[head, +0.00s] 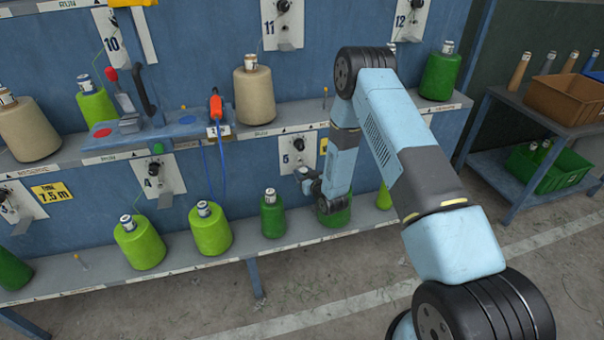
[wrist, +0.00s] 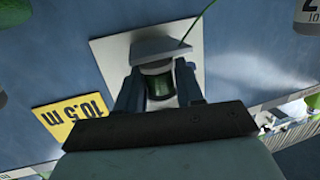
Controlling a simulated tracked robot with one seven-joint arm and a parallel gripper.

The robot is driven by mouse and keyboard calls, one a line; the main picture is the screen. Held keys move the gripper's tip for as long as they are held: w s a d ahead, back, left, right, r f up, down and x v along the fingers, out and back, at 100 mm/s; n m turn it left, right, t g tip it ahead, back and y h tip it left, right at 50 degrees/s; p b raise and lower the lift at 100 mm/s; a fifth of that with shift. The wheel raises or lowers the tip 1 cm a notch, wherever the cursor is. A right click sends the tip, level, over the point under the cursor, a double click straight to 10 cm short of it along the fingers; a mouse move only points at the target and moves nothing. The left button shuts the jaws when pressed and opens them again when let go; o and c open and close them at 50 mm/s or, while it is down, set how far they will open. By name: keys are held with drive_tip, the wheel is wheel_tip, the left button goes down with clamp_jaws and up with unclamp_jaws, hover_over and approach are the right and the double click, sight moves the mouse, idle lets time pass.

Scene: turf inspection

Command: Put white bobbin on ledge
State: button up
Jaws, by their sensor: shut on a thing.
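My gripper (head: 306,181) is at the wall panel marked 5, above the lower ledge (head: 290,242). I cannot tell whether that piece is part of a bobbin. A green thread runs up from beside it. No plainly white bobbin shows in the head view. Cream bobbins stand on the upper ledge, one at the middle (head: 254,96) and one at the far left (head: 29,133). My arm partly hides a dark green bobbin (head: 336,217) below my gripper.
Light green bobbins (head: 139,246) and a dark green bobbin (head: 273,219) stand upright on the lower ledge. A blue fixture (head: 160,132) with an orange tool (head: 216,107) sits on the upper ledge. A side table at right holds a brown bin (head: 566,98) and a green bin (head: 548,168).

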drive_tip(key=shift+x, duration=0.75)
drive_tip(key=shift+f, duration=0.2)
drive_tip(key=shift+s, duration=0.1)
drive_tip(key=o, duration=1)
